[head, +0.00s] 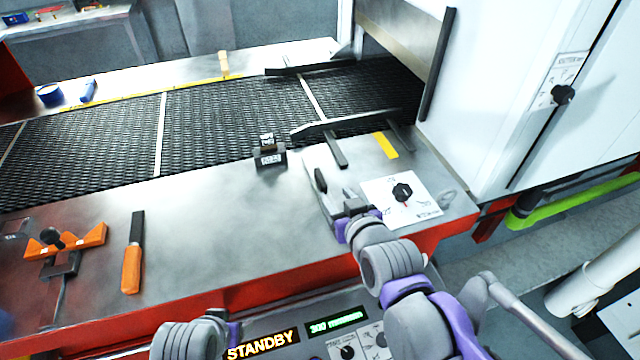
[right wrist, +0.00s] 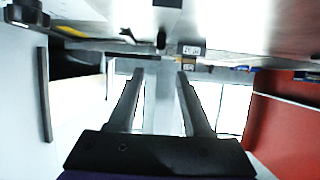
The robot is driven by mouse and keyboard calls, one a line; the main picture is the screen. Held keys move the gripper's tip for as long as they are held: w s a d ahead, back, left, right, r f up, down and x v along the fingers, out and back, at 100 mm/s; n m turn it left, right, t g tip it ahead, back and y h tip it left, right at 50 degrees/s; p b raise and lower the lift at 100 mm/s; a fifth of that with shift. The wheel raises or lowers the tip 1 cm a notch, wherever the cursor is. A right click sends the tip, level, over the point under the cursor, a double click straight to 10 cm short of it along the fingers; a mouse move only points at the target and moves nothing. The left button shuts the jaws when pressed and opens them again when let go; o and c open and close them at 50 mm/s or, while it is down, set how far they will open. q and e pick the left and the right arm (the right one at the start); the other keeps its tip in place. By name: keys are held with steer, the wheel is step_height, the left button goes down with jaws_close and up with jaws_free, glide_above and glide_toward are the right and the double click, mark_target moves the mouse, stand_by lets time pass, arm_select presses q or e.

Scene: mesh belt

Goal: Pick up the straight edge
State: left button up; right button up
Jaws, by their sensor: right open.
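I cannot tell for sure which thing is the straight edge. A long dark bar (head: 350,122) lies at the belt's near edge, with two short dark arms over the metal ledge; it looks like a belt guide. Another slim black bar (head: 438,65) runs along the white cabinet, and it also shows in the right wrist view (right wrist: 44,95). My right gripper (head: 335,190) is open and empty over the ledge's right end, below the dark bar and beside the dial plate. Its two fingers (right wrist: 160,75) are apart in the right wrist view. My left gripper is not in view.
The mesh belt (head: 210,125) runs behind the metal ledge (head: 215,225). A small display block (head: 270,158) stands at the ledge's rear. An orange-handled tool (head: 132,265) and an orange fixture (head: 85,238) lie left. The dial plate (head: 420,208) is close to my right gripper. The ledge's middle is clear.

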mark_target(322, 181)
steer(key=shift+o, duration=0.4)
steer(key=w+p, duration=0.1)
steer(key=p, duration=0.3)
steer(key=shift+a, duration=0.25)
steer(key=shift+w+a+f+p, duration=0.1)
steer(key=shift+w+f+p, duration=0.1)
steer(key=shift+f+p, duration=0.15)
steer(key=x, duration=0.4)
steer(key=shift+w+a+f, duration=0.1)
steer(key=shift+w+f, duration=0.15)
steer(key=shift+f, duration=0.2)
steer(key=shift+x, duration=2.95)
jaws_close()
